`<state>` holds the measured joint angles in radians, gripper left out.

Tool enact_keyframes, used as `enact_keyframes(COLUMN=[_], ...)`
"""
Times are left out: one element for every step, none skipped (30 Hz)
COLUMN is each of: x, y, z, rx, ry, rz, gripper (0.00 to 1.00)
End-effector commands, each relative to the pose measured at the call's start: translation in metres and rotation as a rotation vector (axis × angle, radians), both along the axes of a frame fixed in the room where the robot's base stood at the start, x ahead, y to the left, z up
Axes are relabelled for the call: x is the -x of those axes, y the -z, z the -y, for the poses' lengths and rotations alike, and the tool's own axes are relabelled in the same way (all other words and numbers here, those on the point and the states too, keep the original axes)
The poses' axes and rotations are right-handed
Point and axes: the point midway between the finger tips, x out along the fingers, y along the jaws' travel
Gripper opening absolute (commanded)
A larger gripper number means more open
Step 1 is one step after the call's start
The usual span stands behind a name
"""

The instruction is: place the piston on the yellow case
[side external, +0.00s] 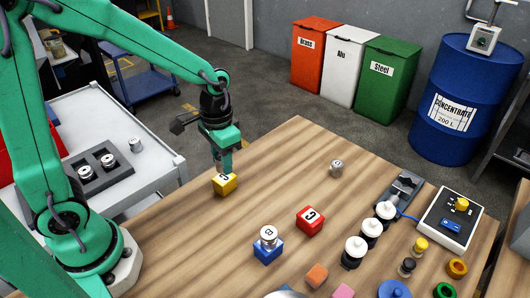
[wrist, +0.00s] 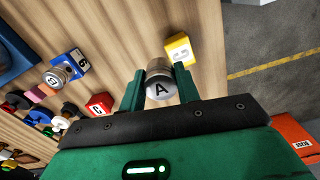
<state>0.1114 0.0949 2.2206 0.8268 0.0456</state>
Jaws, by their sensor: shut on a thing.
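My gripper (wrist: 160,84) is shut on a silver piston (wrist: 159,76) marked A, held between the two green fingers. In the side view my gripper (side external: 224,164) points down just above the yellow case (side external: 225,184), and the held piston is mostly hidden there. The yellow case also shows in the wrist view (wrist: 179,48), just beyond the piston and a little to its right. No piston is seen sitting on the yellow case. I cannot tell the exact gap between them.
A red case (side external: 310,220) and a blue case (side external: 267,250) with a piston (side external: 268,235) on top stand on the wooden table. Another piston (side external: 336,168) stands alone. White-topped parts and a control box (side external: 448,220) are at right. A tray (side external: 103,165) holds more pistons.

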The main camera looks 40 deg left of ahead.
Motion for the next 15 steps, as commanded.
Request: enact_keyframes(x=[-0.004, -0.007, -0.01, -0.012, -0.014, -0.016, -0.017, -0.018, -0.019, -0.019, -0.02, -0.02, -0.02, -0.02, -0.02], y=[0.005, 0.008, 0.011, 0.013, 0.015, 0.018, 0.019, 0.02, 0.021, 0.022, 0.023, 0.023, 0.023, 0.023, 0.023], z=[-0.008, -0.012, -0.016, -0.019, -0.022, -0.025, -0.027, -0.029, -0.031, -0.032, -0.032, -0.032, -0.033, -0.032, -0.032], rx=[0.0, 0.0, 0.0, 0.0, 0.0, 0.0, 0.0, 0.0, 0.0, 0.0, 0.0, 0.0, 0.0, 0.0, 0.0], ry=[-0.006, -0.005, -0.005, -0.004, -0.004, -0.003, -0.002, -0.002, -0.002, -0.001, -0.001, -0.001, 0.0, 0.0, 0.0], rz=[-0.002, -0.002, -0.002, -0.001, -0.001, 0.0, 0.0, 0.0, 0.0, 0.0, 0.0, 0.001, 0.001, 0.001, 0.001], gripper=[0.07, 0.07, 0.07, 0.07, 0.07, 0.07, 0.07, 0.07, 0.07, 0.07, 0.07, 0.07, 0.07, 0.07, 0.07])
